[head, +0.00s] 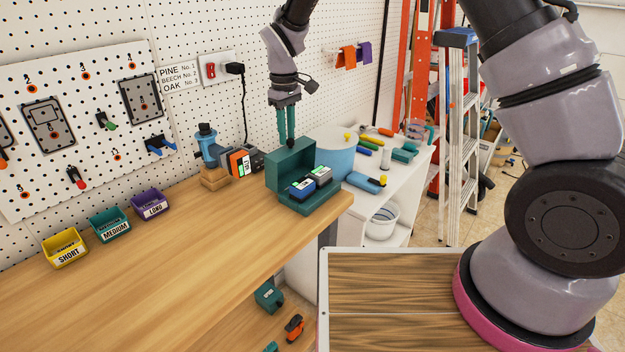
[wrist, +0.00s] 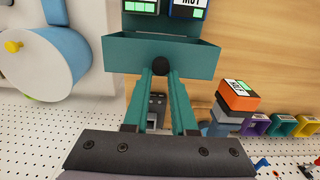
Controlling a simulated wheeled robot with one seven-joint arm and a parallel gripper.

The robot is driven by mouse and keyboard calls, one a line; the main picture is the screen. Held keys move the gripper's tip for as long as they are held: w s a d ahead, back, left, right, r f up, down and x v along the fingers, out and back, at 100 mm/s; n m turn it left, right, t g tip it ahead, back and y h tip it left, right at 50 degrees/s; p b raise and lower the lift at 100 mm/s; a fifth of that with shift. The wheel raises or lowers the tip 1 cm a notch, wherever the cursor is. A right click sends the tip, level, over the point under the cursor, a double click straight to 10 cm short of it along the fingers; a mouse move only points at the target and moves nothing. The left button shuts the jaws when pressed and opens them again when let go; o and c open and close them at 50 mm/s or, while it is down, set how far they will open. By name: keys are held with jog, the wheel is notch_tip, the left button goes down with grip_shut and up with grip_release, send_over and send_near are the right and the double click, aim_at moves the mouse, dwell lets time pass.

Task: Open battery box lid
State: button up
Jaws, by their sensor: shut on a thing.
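The teal battery box (head: 304,206) stands near the right end of the wooden bench. Its lid (head: 289,164) stands raised, about upright, at the back of the box. Two battery packs (head: 302,187) show inside, one with a blue front and one with a dark front. My gripper (head: 290,143) points down from above with its teal fingers at the lid's top edge. In the wrist view the fingers close around a small dark round knob (wrist: 160,66) on the lid (wrist: 158,52). The fingers partly hide the lid's surface there.
A blue-grey device (head: 206,148) and an orange-and-black battery (head: 241,162) stand left of the box. Yellow, teal and purple bins (head: 110,226) line the pegboard. A white side table (head: 398,180) with tools stands right of the box. The bench front is clear.

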jog(key=shift+w+a+f, duration=0.2)
jog(key=shift+w+a, duration=0.2)
jog(key=shift+a, duration=0.15)
jog(key=shift+w+a+f, duration=0.15)
jog(key=shift+w+a, duration=0.25)
jog(key=shift+a, duration=0.1)
jog(key=shift+w, duration=0.1)
jog(key=shift+w+a+f, duration=0.65)
jog(key=shift+a, duration=0.25)
jog(key=o, duration=0.9)
